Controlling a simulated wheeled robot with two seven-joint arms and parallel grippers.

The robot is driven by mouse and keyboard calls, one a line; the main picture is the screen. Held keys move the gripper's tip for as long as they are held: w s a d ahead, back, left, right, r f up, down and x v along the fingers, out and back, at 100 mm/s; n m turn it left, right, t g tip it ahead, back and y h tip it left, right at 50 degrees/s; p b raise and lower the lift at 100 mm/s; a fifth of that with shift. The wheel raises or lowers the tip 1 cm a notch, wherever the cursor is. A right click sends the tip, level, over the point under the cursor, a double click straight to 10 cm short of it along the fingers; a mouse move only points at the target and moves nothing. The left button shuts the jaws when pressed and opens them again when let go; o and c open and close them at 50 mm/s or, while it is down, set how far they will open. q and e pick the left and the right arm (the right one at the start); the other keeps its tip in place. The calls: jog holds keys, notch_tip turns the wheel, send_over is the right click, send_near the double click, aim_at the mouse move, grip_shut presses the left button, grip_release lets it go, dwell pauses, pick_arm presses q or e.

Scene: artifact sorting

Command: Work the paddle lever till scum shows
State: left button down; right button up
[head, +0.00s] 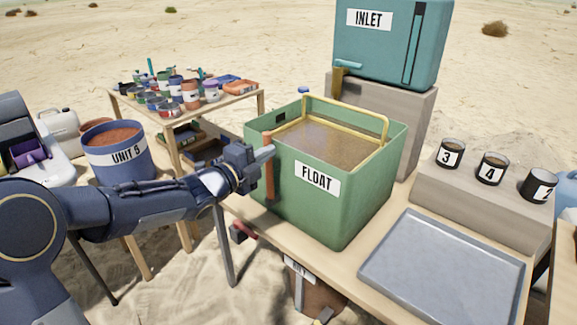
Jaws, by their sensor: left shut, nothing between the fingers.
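The green tub marked FLOAT (350,215) stands on the wooden table, holding murky brown water (325,143). A yellow frame (345,108) runs around the top of the water. An upright orange-brown lever (269,168) stands at the tub's left outer side. My left gripper (262,154) is shut and empty, with its tips at the upper part of the lever; I cannot tell whether they touch it. No distinct scum layer can be made out on the water. My right gripper is not in view.
A teal INLET tank (388,45) stands on a block behind the tub. An empty grey tray (440,270) lies at the front right, below several numbered cups (492,168). A blue UNIT 6 bucket (122,157) and a table of paint pots (185,95) are at the left.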

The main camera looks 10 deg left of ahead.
pick_arm(q)
jog(key=shift+w+a+f+n+p, duration=0.1)
jog(key=shift+w+a+n+p, duration=0.4)
jog(key=shift+w+a, duration=0.35)
jog(key=shift+w+a+f+n+p, duration=0.15)
jog(key=shift+w+a+n+p, duration=0.35)
jog(key=shift+a, duration=0.55)
jog(key=shift+w+a+f+n+p, duration=0.1)
jog(key=shift+w+a+n+p, duration=0.3)
jog(key=shift+w+a+n, duration=0.4)
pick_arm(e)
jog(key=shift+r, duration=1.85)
pick_arm(q)
jog(key=shift+a, duration=0.2)
jog(key=shift+s+d, duration=0.1)
